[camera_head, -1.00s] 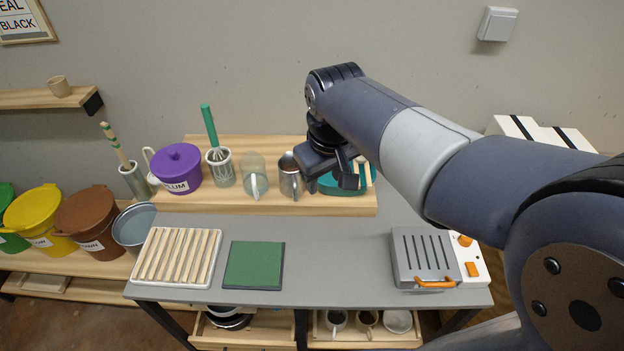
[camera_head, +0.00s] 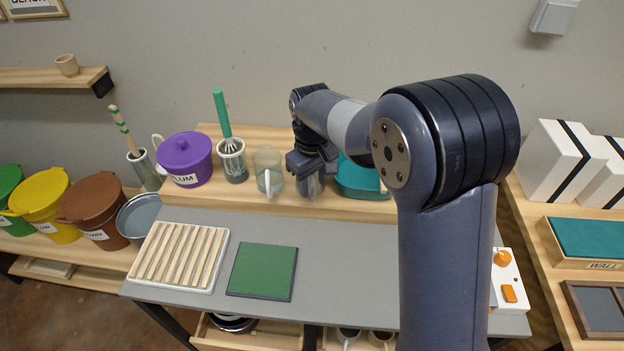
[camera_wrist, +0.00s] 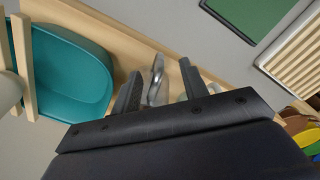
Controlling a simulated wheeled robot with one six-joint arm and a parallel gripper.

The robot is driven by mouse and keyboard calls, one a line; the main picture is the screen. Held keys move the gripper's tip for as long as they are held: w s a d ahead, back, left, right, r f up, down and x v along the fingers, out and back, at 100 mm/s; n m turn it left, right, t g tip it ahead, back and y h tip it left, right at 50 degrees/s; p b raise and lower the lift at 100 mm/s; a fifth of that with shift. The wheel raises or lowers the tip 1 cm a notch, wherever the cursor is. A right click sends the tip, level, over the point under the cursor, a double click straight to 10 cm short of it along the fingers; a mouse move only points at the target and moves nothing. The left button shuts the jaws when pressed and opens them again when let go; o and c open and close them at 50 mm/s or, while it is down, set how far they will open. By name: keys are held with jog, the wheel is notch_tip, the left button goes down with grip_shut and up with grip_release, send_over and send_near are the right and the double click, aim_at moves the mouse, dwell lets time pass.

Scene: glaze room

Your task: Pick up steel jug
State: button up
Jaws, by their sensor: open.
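The steel jug (camera_head: 309,187) stands on the raised wooden shelf at the back of the grey table. My gripper (camera_head: 313,168) is over it and hides most of its upper part in the head view. In the wrist view, a grey metal part of the jug (camera_wrist: 157,78) shows between the two fingers of my gripper (camera_wrist: 160,80). The fingers are apart and the gripper is open. I cannot tell whether either finger touches the jug.
A clear jug (camera_head: 268,171) stands close on the jug's left, with a whisk pot (camera_head: 231,160) and purple lidded pot (camera_head: 186,158) farther left. A teal basin (camera_head: 360,180) is close on its right. A green mat (camera_head: 262,270) and slatted rack (camera_head: 180,256) lie in front.

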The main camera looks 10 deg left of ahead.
jog(key=shift+w+d+f+p, duration=0.15)
jog(key=shift+f+p, duration=0.1)
jog(key=shift+f, duration=1.2)
jog(key=shift+w+a+f+p, duration=0.1)
jog(key=shift+f+p, duration=0.1)
jog(key=shift+f, duration=1.25)
grip_shut()
